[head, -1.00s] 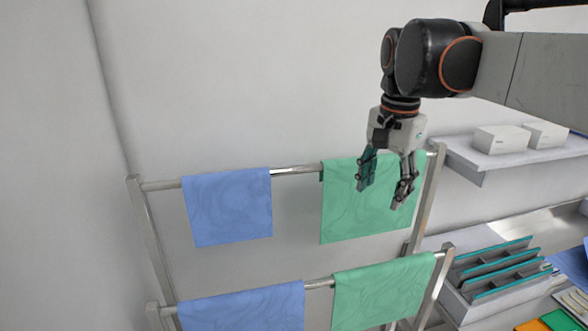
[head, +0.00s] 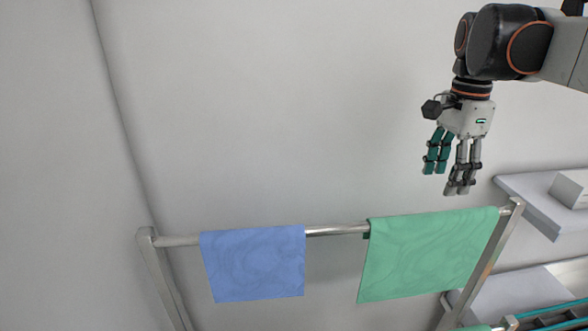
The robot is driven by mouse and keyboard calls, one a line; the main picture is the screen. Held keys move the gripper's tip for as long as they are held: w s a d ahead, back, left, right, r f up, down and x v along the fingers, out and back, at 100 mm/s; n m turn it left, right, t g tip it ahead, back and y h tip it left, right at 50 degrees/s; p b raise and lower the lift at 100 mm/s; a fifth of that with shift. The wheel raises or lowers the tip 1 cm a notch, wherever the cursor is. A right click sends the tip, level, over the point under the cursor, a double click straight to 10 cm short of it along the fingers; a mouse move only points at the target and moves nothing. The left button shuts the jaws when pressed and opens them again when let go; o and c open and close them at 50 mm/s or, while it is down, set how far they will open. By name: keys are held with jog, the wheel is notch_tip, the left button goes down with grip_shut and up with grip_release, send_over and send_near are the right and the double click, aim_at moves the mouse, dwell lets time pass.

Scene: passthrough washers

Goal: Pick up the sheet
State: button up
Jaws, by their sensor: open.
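A blue sheet (head: 254,264) hangs over the left part of a metal rail (head: 335,230). A green sheet (head: 425,254) hangs over the right part of the same rail. The frames do not show which of them is the sheet of the task. My gripper (head: 446,184) is open and empty, with its fingers pointing down. In the picture it is above the green sheet's top edge, with a gap between them. I cannot tell its distance from the sheet in depth.
The rack's metal posts stand at the left (head: 165,284) and right (head: 484,261). A grey shelf (head: 532,205) with a white box (head: 571,189) is on the right wall. The wall area left of my gripper is clear.

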aim_at(436, 214)
notch_tip(436, 214, down, 7)
jog(key=shift+s+f+p, duration=0.15)
jog(key=shift+f+p, duration=0.05)
jog(key=shift+p, duration=0.25)
jog(key=shift+s+f, duration=0.2)
jog(key=shift+f, duration=0.2)
jog(key=shift+w+f+p, duration=0.15)
jog(key=shift+f+p, duration=0.6)
jog(key=shift+f, duration=1.9)
grip_shut()
